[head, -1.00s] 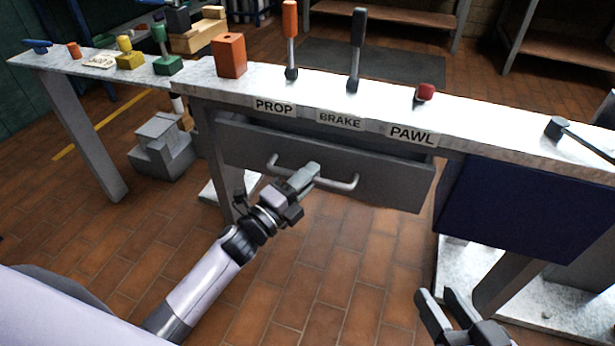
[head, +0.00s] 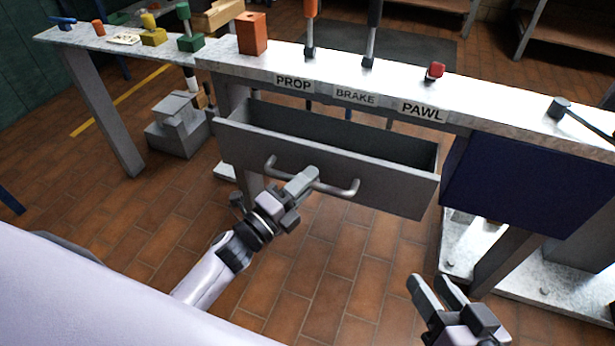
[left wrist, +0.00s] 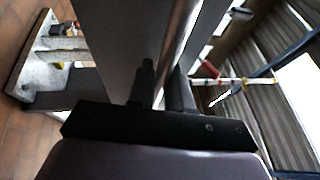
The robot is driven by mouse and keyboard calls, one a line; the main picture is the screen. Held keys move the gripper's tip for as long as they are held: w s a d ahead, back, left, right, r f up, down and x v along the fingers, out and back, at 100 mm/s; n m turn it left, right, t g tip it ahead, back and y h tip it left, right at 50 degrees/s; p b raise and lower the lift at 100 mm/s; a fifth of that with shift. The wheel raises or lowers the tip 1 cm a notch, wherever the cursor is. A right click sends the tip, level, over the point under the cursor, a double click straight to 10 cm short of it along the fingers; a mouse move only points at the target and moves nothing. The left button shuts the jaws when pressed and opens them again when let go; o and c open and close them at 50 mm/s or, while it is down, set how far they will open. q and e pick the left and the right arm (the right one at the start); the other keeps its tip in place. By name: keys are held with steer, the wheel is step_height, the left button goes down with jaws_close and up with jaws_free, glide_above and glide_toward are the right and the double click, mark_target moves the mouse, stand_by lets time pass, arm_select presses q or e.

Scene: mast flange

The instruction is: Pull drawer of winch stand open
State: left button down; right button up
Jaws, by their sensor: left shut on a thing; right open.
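The grey drawer (head: 322,172) of the winch stand (head: 330,88) stands partly pulled out in the head view, and its dark inside shows below the bench top. A bar handle (head: 340,188) runs across its front. My left gripper (head: 306,178) is shut on the handle near its middle; the fingers hide that part of the bar. In the left wrist view the handle (left wrist: 180,50) runs up from the fingers beside the drawer front (left wrist: 118,45). My right gripper (head: 437,280) is open and empty, low at the right, apart from the stand.
PROP, BRAKE and PAWL labels sit along the top's front edge. An orange-handled lever (head: 311,30), a dark lever (head: 370,35) and a red knob (head: 435,71) stand above them. A blue panel (head: 520,185) hangs right of the drawer. Tiled floor before the drawer is clear.

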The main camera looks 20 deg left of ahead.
steer(key=shift+w, duration=0.1)
arm_select(q)
steer(key=c, duration=1.1)
jaws_free()
arm_select(e)
steer(key=shift+r, duration=0.25)
arm_select(q)
steer(key=p+v, duration=0.1)
steer(key=v, duration=0.6)
arm_select(e)
steer(key=shift+d, duration=0.1)
steer(key=shift+f, duration=0.15)
